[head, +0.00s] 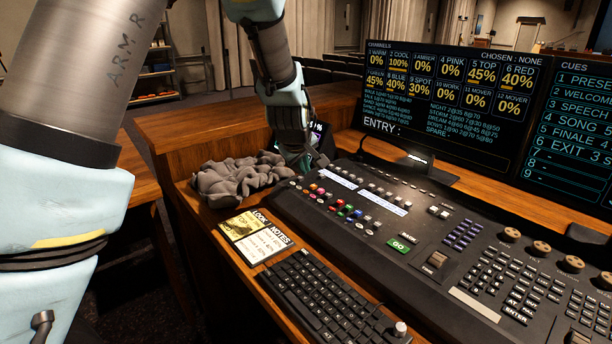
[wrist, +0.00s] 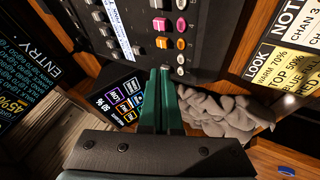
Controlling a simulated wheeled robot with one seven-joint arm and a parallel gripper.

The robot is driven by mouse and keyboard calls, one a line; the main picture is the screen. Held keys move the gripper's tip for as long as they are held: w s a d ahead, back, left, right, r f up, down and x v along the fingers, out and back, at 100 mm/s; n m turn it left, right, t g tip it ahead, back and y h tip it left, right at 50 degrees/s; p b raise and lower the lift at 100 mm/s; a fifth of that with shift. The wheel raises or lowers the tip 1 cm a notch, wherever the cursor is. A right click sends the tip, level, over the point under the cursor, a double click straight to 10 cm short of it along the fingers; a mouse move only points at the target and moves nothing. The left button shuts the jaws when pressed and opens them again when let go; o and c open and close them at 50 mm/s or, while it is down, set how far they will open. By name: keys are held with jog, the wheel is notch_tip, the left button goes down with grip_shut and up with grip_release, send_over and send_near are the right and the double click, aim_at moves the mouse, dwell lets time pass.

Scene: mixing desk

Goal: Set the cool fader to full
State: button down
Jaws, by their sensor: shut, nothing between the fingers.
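The mixing desk (head: 440,225) fills the right of the head view, with rows of small grey fader caps at its far left end. The monitor (head: 440,110) reads 2 COOL at 100%. I cannot tell which cap is the cool fader; labels are too small to read. My gripper (head: 303,166) is low at the desk's far left corner. In the wrist view its green fingers (wrist: 162,72) are together and empty, tips at the desk's edge near a small cap. Whether they touch it is unclear.
A crumpled grey cloth (head: 238,178) lies left of the desk, close to my gripper. A small tablet screen (wrist: 122,98) stands beside the fingers. A notes card (head: 254,235) and keyboard (head: 325,300) lie in front. A second monitor (head: 580,130) stands at right.

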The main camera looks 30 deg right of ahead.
jog(key=shift+v, duration=2.25)
jog(key=w+a+f+y, duration=0.1)
jog(key=w+a+y, duration=0.15)
jog(key=a, duration=0.95)
jog(key=s+a+g, duration=0.1)
jog(key=s+a, duration=0.2)
jog(key=a, duration=0.6)
jog(key=s+a+f+m+g+y, duration=0.1)
jog(key=s+a, duration=0.2)
jog(key=a, duration=0.6)
jog(key=s+a+f+m+g+y, duration=0.1)
jog(key=s+a, duration=0.3)
jog(key=a, duration=0.5)
jog(key=shift+g, duration=0.5)
jog(key=shift+f, duration=0.15)
